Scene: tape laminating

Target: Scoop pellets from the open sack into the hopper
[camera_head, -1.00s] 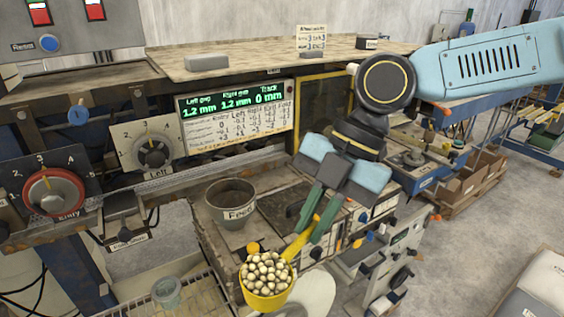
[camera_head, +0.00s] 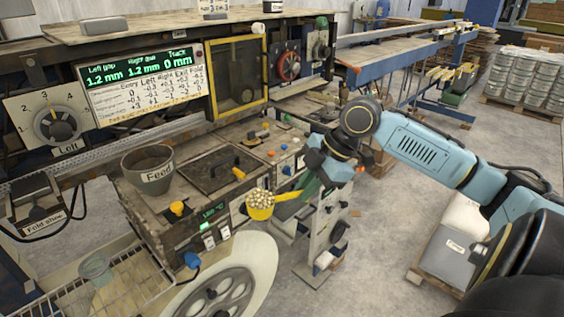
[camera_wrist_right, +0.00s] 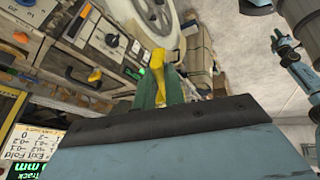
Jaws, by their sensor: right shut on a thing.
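The yellow scoop (camera_head: 260,213) is heaped with pale round pellets (camera_head: 261,198) and looks roughly level. My right gripper (camera_head: 306,188) is shut on its handle, which also shows between the green fingers in the wrist view (camera_wrist_right: 158,62). The grey hopper marked "Feed" (camera_head: 150,178) stands on the machine, left of the scoop; the scoop is apart from it, and its inside looks dark. A pale sack (camera_head: 462,218) is at the lower right, partly hidden by my arm; I cannot tell whether it is open. My left gripper is not in view.
Machine controls and a yellow knob (camera_head: 178,208) lie between hopper and scoop. A large pale reel (camera_head: 225,285) is below. A wire rack (camera_head: 120,290) with a clear cup (camera_head: 95,268) is at the lower left. Floor at the right is mostly free.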

